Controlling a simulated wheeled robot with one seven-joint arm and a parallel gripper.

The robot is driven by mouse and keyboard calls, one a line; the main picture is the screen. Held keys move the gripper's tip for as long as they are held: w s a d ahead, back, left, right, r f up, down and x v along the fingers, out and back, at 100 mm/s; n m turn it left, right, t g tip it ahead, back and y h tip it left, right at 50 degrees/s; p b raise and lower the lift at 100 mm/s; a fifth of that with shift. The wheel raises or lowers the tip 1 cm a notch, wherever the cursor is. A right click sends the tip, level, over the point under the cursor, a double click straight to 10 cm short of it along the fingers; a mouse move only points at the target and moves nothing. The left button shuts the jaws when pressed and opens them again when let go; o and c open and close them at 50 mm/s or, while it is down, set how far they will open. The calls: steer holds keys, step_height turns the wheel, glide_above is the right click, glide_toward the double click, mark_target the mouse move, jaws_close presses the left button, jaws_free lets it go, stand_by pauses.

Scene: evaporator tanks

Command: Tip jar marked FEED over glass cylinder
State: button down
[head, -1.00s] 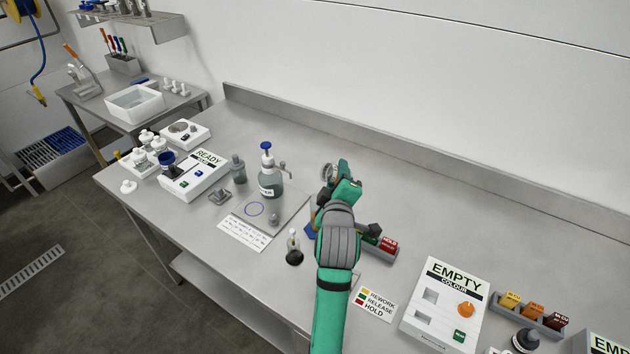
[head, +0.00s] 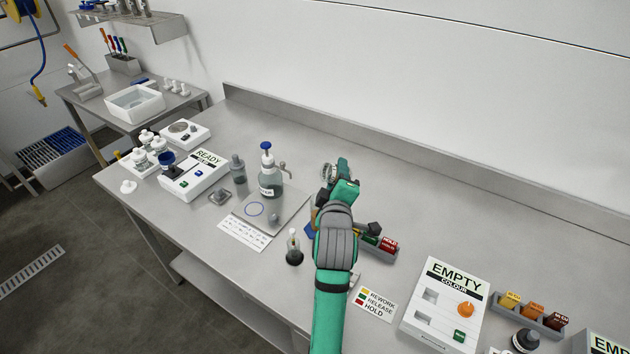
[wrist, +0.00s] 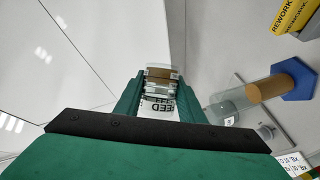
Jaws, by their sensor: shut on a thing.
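My gripper (wrist: 160,100) is shut on a jar (wrist: 158,88) whose label reads FEED, partly cut off between the fingers. The jar looks glassy with a brown-amber part. How far it is tilted I cannot tell. The glass cylinder (wrist: 230,103) is right of the jar in the wrist view, apart from it there. It has a blue hexagonal base and amber liquid near the base, and it lies sideways in that picture. In the head view its blue base (head: 309,231) shows just left of my arm, which hides much of the cylinder. My gripper's jaws are mostly hidden there.
A pump bottle (head: 270,183) stands on a plate left of my arm, with a small dark-based flask (head: 294,250) in front. A rack of coloured blocks (head: 388,246) sits close right of my arm. The bench behind is clear up to the wall.

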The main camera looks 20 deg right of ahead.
steer(key=shift+a+r+n+t+h, duration=0.2)
steer(key=shift+r+n+t+h, duration=0.25)
steer(key=shift+n, duration=0.55)
steer(key=shift+a+r+n+t+h, duration=0.2)
steer(key=shift+r+n, duration=0.3)
steer(key=shift+n, duration=0.5)
stand_by(5.5)
